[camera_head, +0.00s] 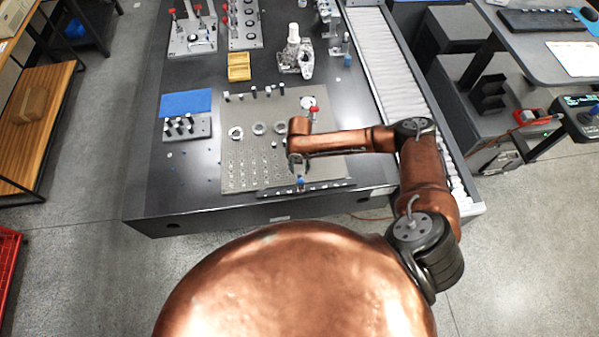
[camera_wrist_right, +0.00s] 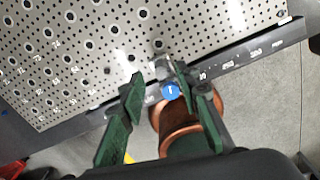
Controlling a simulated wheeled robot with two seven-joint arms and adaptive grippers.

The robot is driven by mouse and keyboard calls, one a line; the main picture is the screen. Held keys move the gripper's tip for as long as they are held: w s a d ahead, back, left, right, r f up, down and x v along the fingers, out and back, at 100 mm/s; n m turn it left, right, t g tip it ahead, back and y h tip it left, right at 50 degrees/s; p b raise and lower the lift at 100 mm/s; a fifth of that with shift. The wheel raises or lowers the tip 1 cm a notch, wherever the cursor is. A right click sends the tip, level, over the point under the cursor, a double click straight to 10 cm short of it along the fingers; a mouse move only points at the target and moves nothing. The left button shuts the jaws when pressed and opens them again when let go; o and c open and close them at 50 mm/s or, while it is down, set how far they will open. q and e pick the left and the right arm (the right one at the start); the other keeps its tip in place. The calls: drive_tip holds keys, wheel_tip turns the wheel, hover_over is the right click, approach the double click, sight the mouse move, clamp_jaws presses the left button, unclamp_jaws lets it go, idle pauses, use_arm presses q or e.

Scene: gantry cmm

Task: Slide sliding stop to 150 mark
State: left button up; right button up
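The sliding stop, with a blue knob (camera_wrist_right: 170,91), sits on a dark rail (camera_wrist_right: 240,58) along the front edge of the perforated plate. Its blue knob also shows in the head view (camera_head: 300,182), on the same rail (camera_head: 330,187). White printed marks run along the rail in the wrist view, too small to read surely. My right gripper (camera_wrist_right: 158,76) points down over the rail, its two green fingers apart on either side of the stop. The right finger is close to the knob; I cannot tell if they touch. In the head view my right gripper (camera_head: 298,172) is partly hidden by its wrist. My left gripper is not in view.
The perforated plate (camera_head: 245,165) carries rings, pins and a red-knobbed clamp (camera_head: 314,112). A pin block (camera_head: 187,127) and blue pad (camera_head: 186,102) lie to its left. The dark table (camera_head: 155,185) is mostly clear at front left.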

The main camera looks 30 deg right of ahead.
sight(299, 173)
wheel_tip(299, 173, up, 8)
drive_tip(key=shift+f, duration=0.15)
idle(0.6)
